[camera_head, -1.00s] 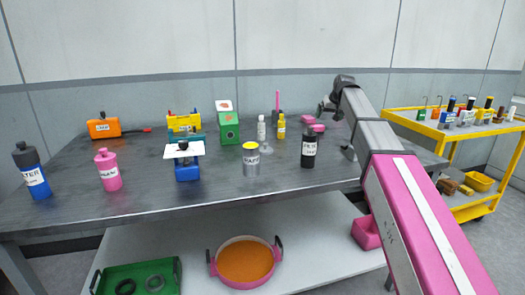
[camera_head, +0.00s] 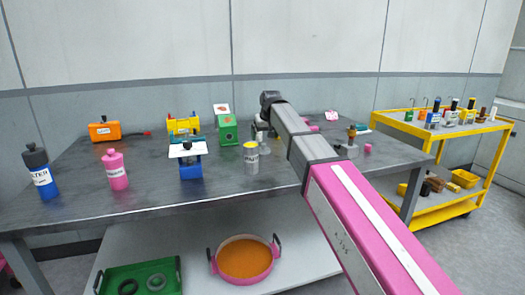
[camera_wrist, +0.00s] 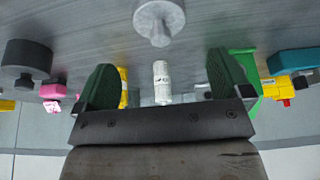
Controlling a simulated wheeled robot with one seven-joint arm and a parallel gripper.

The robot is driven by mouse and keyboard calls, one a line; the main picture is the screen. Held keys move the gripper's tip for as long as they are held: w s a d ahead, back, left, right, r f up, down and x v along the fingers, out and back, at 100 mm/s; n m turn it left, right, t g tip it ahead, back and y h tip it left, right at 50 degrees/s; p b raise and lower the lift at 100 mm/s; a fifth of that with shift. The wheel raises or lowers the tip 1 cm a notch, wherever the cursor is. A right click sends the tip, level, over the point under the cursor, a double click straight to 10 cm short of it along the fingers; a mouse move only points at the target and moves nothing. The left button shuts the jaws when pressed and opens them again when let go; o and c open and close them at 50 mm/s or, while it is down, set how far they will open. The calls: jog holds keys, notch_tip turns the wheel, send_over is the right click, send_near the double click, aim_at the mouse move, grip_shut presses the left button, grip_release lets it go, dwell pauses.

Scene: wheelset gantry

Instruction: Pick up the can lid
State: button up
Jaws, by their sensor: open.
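The can (camera_head: 251,160) is a pale grey cylinder with a label and a yellow top, standing upright on the table. What looks like the can lid is a small grey disc with a knob (camera_head: 265,149), just right of the can. The grey disc also shows in the wrist view (camera_wrist: 159,18) at the top centre, apart from my jaws. My gripper (camera_head: 262,132) is above and behind it in the head view, small and partly hidden. In the wrist view my gripper (camera_wrist: 164,72) has its two green fingers wide apart, with nothing held between them.
A white bottle (camera_wrist: 161,82) stands beyond the fingers. A green box (camera_head: 227,129), a blue device (camera_head: 188,168) and a pink bottle (camera_head: 115,172) stand to the left. My arm hides part of the table's right side. The front middle of the table (camera_head: 215,190) is clear.

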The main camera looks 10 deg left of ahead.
aim_at(264, 144)
jog(key=shift+s+x, duration=0.2)
jog(key=shift+x, duration=3.2)
jog(key=shift+d, duration=0.1)
jog(key=c, duration=0.9)
